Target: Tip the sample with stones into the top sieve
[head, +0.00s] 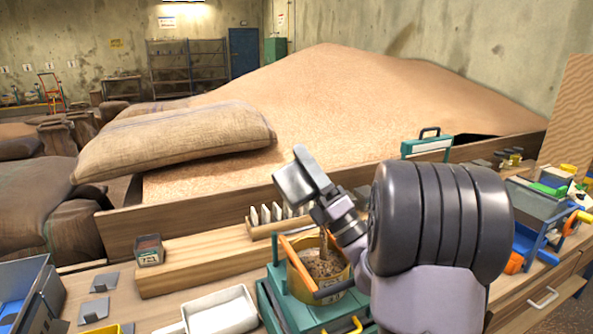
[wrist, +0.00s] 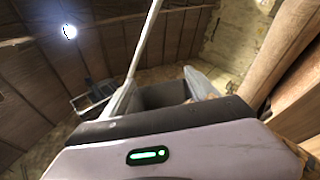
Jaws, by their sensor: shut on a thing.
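My gripper (head: 322,198) is raised above the teal sieve machine (head: 283,293) and strongly tilted. It is shut on a grey metal sample container (head: 293,184), which is tipped over. In the wrist view, the grey container (wrist: 165,95) sits between the two fingers of my gripper (wrist: 162,88). A thin brown stream seems to fall below the gripper. The top sieve (head: 340,285), a yellow round one, stands on the machine beneath it. Brown grain and bits lie in the sieve. My arm hides the sieve's right side. The inside of the container is mostly hidden.
A white tray (head: 222,312) lies left of the machine. A wooden rack with white cards (head: 278,213) and a small box (head: 149,250) stand behind. A sack (head: 175,143) lies by the large grain heap (head: 330,100). Blue containers and tools crowd the right bench.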

